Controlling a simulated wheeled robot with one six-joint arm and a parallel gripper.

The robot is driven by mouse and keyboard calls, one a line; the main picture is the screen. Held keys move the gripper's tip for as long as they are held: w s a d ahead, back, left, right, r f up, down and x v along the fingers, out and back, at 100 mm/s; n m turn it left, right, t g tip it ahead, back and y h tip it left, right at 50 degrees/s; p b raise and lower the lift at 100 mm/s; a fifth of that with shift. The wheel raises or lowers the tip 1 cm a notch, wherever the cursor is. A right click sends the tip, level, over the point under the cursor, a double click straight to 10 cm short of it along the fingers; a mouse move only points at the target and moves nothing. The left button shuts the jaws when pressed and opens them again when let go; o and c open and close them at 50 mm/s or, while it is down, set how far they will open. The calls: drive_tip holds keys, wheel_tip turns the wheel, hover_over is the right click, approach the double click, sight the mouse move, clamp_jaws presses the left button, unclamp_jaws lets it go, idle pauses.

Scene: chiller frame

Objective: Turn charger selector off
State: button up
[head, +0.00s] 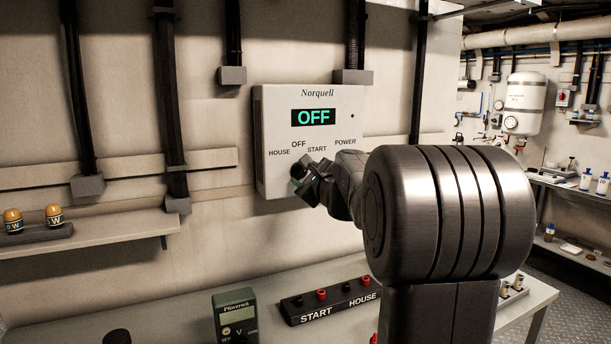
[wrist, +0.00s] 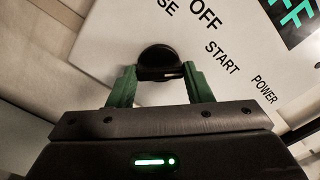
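The charger panel (head: 272,125) is a pale wall box marked Norquell, and its display (head: 317,117) reads OFF in green. Labels HOUSE, OFF, START and POWER sit below the display. The black selector knob (wrist: 158,56) is in the upper middle of the wrist view, and its edge shows in the head view (head: 297,171). My gripper (wrist: 161,68) has its green fingers on both sides of the knob's near part, seemingly touching it. In the head view my gripper (head: 307,181) is at the panel's lower part and hides much of the knob. I cannot tell where the knob's pointer faces.
Below the panel, a bench holds a green meter (head: 236,316) and a black terminal strip (head: 329,300) marked START and HOUSE. A shelf at left (head: 110,236) carries amber-topped items. Black conduits run up the wall. Shelving (head: 572,186) and a white tank stand at right.

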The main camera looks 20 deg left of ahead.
drive_tip(key=shift+c, duration=1.2)
drive_tip(key=shift+f+n+b, duration=0.1)
drive_tip(key=shift+n+b, duration=0.3)
drive_tip(key=shift+f+n+b, duration=0.1)
drive_tip(key=shift+n+b, duration=0.4)
drive_tip(key=shift+b, duration=0.05)
drive_tip(key=n+b, duration=0.3)
drive_tip(key=n, duration=0.1)
drive_tip(key=shift+n+b, duration=1.3)
drive_tip(key=shift+n, duration=0.2)
